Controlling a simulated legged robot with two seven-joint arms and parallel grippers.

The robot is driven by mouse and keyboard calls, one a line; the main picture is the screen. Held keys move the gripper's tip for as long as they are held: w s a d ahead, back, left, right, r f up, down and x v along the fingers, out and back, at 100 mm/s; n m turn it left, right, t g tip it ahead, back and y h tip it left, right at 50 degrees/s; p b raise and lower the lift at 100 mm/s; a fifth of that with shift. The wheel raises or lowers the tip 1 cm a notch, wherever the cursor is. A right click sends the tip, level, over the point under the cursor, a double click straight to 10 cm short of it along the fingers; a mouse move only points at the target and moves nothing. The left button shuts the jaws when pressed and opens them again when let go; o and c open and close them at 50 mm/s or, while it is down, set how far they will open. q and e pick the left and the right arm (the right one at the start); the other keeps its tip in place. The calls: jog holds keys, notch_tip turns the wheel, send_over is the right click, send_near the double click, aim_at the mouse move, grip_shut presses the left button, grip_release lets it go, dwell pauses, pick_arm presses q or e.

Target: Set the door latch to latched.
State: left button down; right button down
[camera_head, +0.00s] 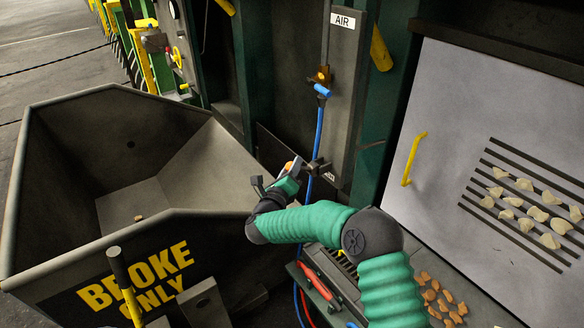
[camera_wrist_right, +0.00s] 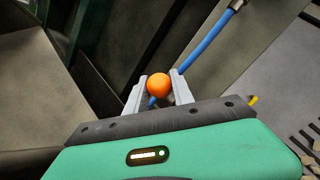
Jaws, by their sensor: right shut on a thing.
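My right gripper (camera_head: 291,172) is beside the tall grey post, below its AIR sign. In the right wrist view, its two grey fingers (camera_wrist_right: 159,92) are shut on a round orange knob (camera_wrist_right: 159,84). In the head view the knob (camera_head: 288,166) is a small orange spot, mostly hidden by the gripper. A dark latch-like fitting (camera_head: 318,165) sits just right of the gripper, with a partly covered label (camera_head: 328,176) beside it. I cannot tell the latch's setting. My left gripper is not in view.
A blue hose (camera_head: 319,130) hangs from the AIR fitting (camera_head: 321,76) and passes close by the gripper. A large bin (camera_head: 60,255) marked BROKE ONLY stands left. A pale panel (camera_head: 450,110) with a yellow handle (camera_head: 413,158) and slots stands right.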

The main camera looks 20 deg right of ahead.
jog(key=shift+f, duration=0.15)
jog(key=shift+w+d+r+m+g+y+p, duration=0.1)
jog(key=shift+d+r+m+g+y+p, duration=0.2)
jog(key=shift+r+p, duration=0.2)
jog(key=shift+w+d+r+m+g+y+p, duration=0.1)
jog(key=shift+d+r+m+g+y+p, duration=0.15)
jog(key=shift+r+m+g+p, duration=0.15)
jog(key=shift+w+d+r+m+g+y+p, duration=0.1)
jog(key=shift+d+r+m+g+y+p, duration=0.15)
jog(key=shift+r+p, duration=0.3)
jog(key=d+r+m+g+y+p, duration=0.1)
jog(key=p, duration=0.2)
jog(key=w+d+r+m+g+y+p, duration=0.1)
jog(key=d+y+p, duration=0.1)
jog(key=p, duration=0.2)
jog(key=shift+r, duration=0.35)
jog(key=d+g+y+p, duration=0.1)
jog(key=p, duration=0.3)
jog(key=w+d+m+g+y+p, duration=0.1)
jog(key=d+p, duration=0.1)
jog(key=p, duration=0.3)
jog(key=shift+r+y, duration=0.15)
jog(key=shift+y, duration=0.15)
jog(key=shift+w+d+f+m+y+p, duration=0.2)
jog(key=shift+d+f+m+y+p, duration=0.1)
jog(key=shift+p, duration=0.5)
